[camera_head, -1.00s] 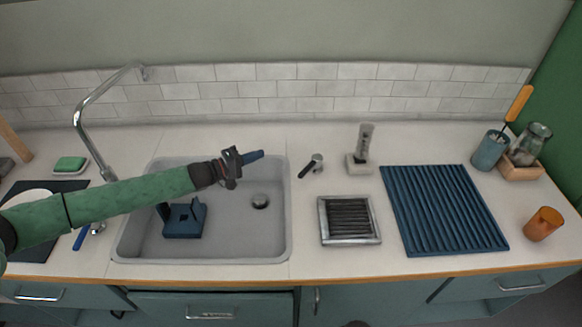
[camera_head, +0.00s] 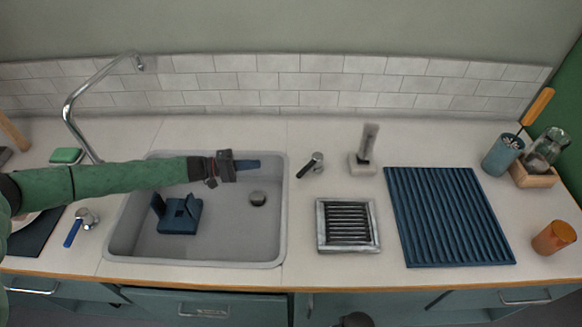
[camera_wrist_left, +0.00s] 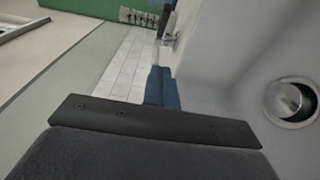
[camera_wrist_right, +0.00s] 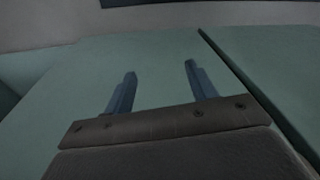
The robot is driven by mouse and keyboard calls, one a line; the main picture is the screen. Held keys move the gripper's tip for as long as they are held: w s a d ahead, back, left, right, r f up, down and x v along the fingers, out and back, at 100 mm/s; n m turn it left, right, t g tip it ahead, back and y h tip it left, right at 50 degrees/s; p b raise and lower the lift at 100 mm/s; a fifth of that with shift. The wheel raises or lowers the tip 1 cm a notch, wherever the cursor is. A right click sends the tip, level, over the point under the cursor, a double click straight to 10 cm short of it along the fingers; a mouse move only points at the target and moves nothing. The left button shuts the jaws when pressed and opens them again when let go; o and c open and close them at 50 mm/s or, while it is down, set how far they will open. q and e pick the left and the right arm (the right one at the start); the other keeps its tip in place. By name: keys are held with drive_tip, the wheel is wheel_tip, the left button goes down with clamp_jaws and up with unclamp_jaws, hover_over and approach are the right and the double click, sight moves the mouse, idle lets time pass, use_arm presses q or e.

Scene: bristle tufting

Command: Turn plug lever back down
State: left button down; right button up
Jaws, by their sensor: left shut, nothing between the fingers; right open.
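A small lever with a chrome knob and a dark handle (camera_head: 311,165) stands on the counter just right of the sink, its handle pointing toward the front left. A round drain plug (camera_head: 258,198) sits in the sink floor and also shows in the left wrist view (camera_wrist_left: 289,101). My left gripper (camera_head: 257,164) is shut and empty above the right back part of the sink, left of the lever and apart from it. Its blue fingers lie together in the left wrist view. My right gripper (camera_wrist_right: 160,82) is open and empty in front of teal cabinet fronts, seen in the right wrist view.
The grey sink (camera_head: 220,250) holds a blue fixture (camera_head: 180,217). A blue-handled lever (camera_head: 77,229) stands left of it, with a tall faucet (camera_head: 70,115) behind. A framed slotted tray (camera_head: 322,240), an upright grey-white piece (camera_head: 368,145) and a ribbed blue mat (camera_head: 450,215) lie to the right.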

use_arm(q)
drive_tip(key=p, duration=0.3)
approach(304, 168)
drive_tip(key=w+d, duration=0.2)
drive_tip(key=w, duration=0.2)
drive_tip(key=d, duration=0.1)
drive_tip(key=s+p, duration=0.1)
drive_tip(key=d+p, duration=0.1)
drive_tip(key=shift+s+d+f, duration=0.3)
drive_tip(key=shift+d+f, duration=0.05)
drive_tip(key=shift+f, duration=0.05)
drive_tip(key=shift+s+d+f+p, duration=0.1)
drive_tip(key=shift+s+d+p, duration=0.2)
drive_tip(key=shift+d, duration=0.25)
use_arm(e)
drive_tip(key=s+d+f, duration=0.1)
drive_tip(key=d+f, duration=0.1)
drive_tip(key=f, duration=0.6)
drive_tip(key=s+d+f, duration=0.2)
drive_tip(key=f, duration=0.6)
drive_tip(key=shift+s+t+h, duration=0.2)
drive_tip(key=shift+t+h, duration=0.1)
use_arm(q)
drive_tip(key=shift+s, duration=0.1)
use_arm(e)
drive_tip(key=shift+d, duration=0.1)
